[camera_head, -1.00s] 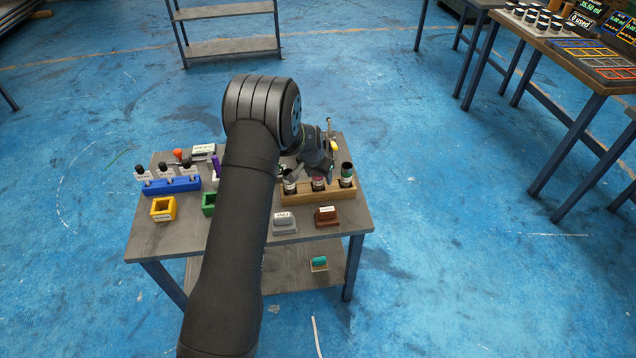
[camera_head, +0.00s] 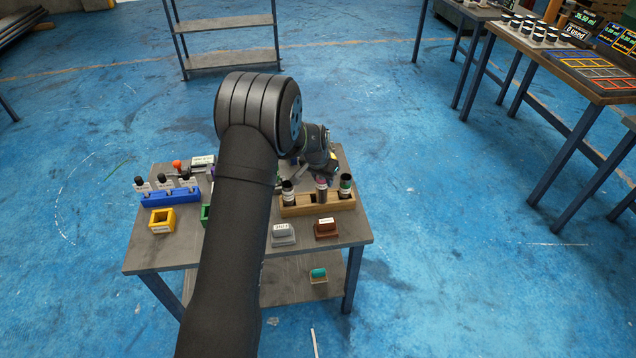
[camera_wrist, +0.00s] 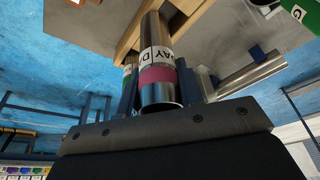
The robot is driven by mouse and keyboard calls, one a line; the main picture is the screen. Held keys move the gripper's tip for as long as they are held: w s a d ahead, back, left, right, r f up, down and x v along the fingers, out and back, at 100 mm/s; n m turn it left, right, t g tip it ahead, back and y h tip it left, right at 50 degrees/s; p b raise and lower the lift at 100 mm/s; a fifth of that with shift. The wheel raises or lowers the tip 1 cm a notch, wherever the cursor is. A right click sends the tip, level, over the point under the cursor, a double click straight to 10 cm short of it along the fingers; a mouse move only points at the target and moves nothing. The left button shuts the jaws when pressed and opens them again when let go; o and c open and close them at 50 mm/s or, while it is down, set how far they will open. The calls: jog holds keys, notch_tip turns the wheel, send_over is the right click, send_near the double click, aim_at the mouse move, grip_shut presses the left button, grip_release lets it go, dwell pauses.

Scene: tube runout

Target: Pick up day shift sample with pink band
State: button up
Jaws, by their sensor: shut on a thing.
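The day shift sample (camera_wrist: 157,75) is a dark metallic tube with a white label reading "DAY" and a pink band. In the wrist view it stands between my gripper's fingers (camera_wrist: 158,92), which are shut on it. In the head view the pink-banded tube (camera_head: 321,190) is the middle one at the wooden rack (camera_head: 300,211), below my gripper (camera_head: 324,172). Its lower end reaches toward the rack; I cannot tell whether it is clear of the slot. A tube with a white band (camera_head: 288,192) is on its left and one with a green band (camera_head: 345,187) on its right.
A blue rack (camera_head: 175,195) with several small black-capped vials and a yellow open block (camera_head: 162,220) are at the table's left. A grey block (camera_head: 284,236) and a brown block (camera_head: 326,230) sit in front of the wooden rack. My arm hides the table's middle.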

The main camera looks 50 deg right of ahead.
jog(key=s+r, duration=0.8)
jog(key=s, duration=0.1)
jog(key=shift+s+a+r, duration=0.3)
jog(key=shift+a, duration=0.15)
